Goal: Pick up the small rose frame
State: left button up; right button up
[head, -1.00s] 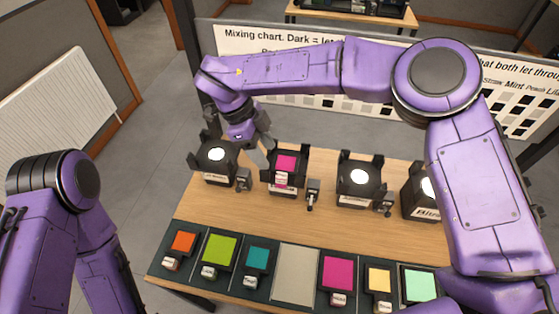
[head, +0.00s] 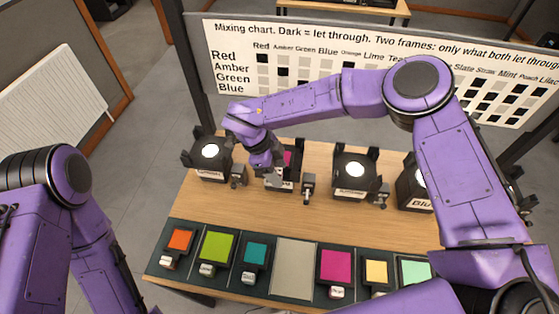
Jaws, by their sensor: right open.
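A small pink frame (head: 287,158) sits at the second lamp from the left, partly hidden behind my right gripper. A larger pink frame (head: 336,266) lies in the front row; its tag is too small to read. My right gripper (head: 274,175) is open at the second lamp, its fingers pointing down just in front of the small pink frame. I cannot tell whether the fingers touch it or straddle its tag. My left arm stands at the left, its gripper outside the picture.
Black lamps with raised side flaps stand along the back, including ones at left (head: 209,151) and right of centre (head: 354,168). Small levers (head: 308,187) stand between them. Coloured frames, including lime (head: 217,247), line the front. The wooden table (head: 240,209) between is clear.

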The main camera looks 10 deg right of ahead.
jog(key=shift+a, duration=0.1)
grip_shut()
jog(key=shift+r, duration=0.1)
jog(key=shift+r, duration=0.35)
jog(key=s+a+r+b, duration=0.5)
jog(key=s+a+r, duration=0.3)
jog(key=s+r, duration=0.3)
jog(key=shift+a+r, duration=0.35)
jog(key=shift+r, duration=0.2)
